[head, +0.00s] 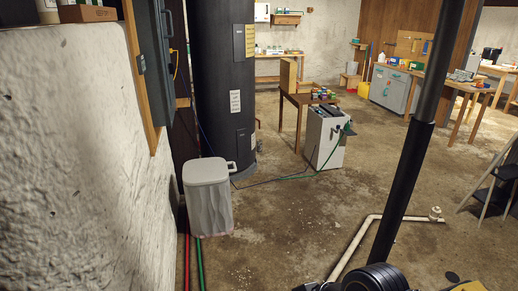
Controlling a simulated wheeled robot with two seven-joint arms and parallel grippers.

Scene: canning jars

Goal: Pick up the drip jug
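I cannot make out a drip jug for certain. A pale grey bin-like container (207,195) with a flat top and a small loop at its right side stands on the floor, left of centre. It is upright, between the white wall and a tall black tank. I cannot tell whether it is a bin or a jug. Neither of my grippers shows in the head view.
The tall black tank (223,85) stands behind the container. A white box-shaped unit (325,140) with a green hose stands beside a small wooden table (301,98). A white pipe (362,234) runs along the floor at right. The central concrete floor (290,215) is mostly clear.

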